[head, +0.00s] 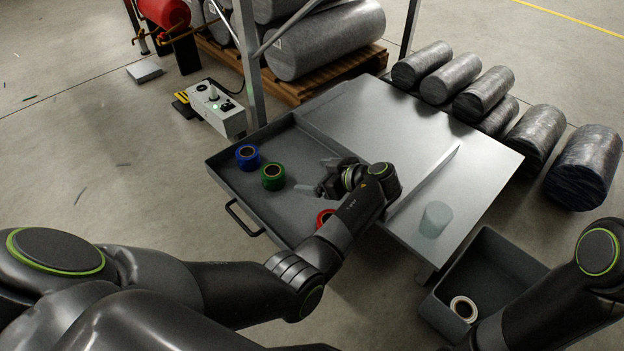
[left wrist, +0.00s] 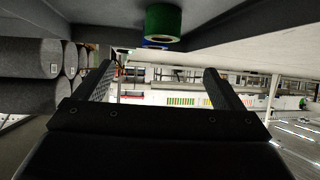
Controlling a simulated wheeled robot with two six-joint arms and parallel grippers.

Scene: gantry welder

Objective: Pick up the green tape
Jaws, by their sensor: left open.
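The green tape (head: 272,177) is a roll in the grey tray (head: 226,182), just right of the blue tape (head: 247,157). In the left wrist view the green tape (left wrist: 163,20) shows at the top edge, with the blue tape (left wrist: 155,46) partly hidden behind it. My left gripper (head: 316,176) is open and empty, to the right of the green tape and apart from it. Its two spread fingers also show in the left wrist view (left wrist: 158,68). My right arm shows at the right edge, but its gripper does not show.
A red tape (head: 325,216) lies in the tray, partly hidden by my left arm. A metal table (head: 365,120) adjoins the tray, with a translucent cylinder (head: 435,219) on it. A grey bin (head: 489,252) at the lower right holds a white roll (head: 464,308). A control box (head: 214,108) stands behind the tray.

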